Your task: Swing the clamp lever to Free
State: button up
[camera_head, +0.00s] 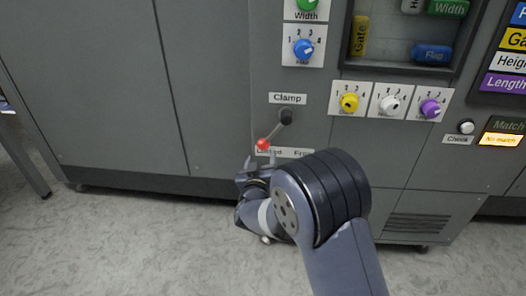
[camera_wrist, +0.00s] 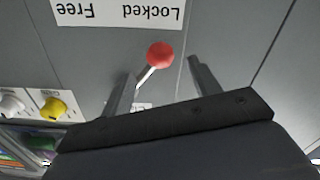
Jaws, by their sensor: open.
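The clamp lever (camera_head: 274,132) has a metal rod and a red ball knob (camera_head: 262,145). It hangs from a dark pivot (camera_head: 286,116) under the Clamp label (camera_head: 288,98) and slants down to the left, with the knob at the Locked side. The Locked/Free label (camera_head: 300,152) is partly hidden by my gripper. The knob shows in the wrist view (camera_wrist: 160,55), near the tips and in line with the gap between my fingers. My gripper (camera_head: 260,161) is open and empty, just below the knob; I cannot tell whether it touches.
Yellow (camera_head: 349,102), white (camera_head: 390,105) and purple (camera_head: 430,108) dials sit right of the lever, and a blue dial (camera_head: 303,48) above it. A Check button (camera_head: 466,127) and lit No match sign (camera_head: 501,139) are farther right. The floor (camera_head: 130,240) at left is clear.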

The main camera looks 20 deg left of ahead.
aim_at(263, 148)
jog(key=shift+b+x, duration=0.35)
jog(key=shift+x, duration=2.35)
grip_shut()
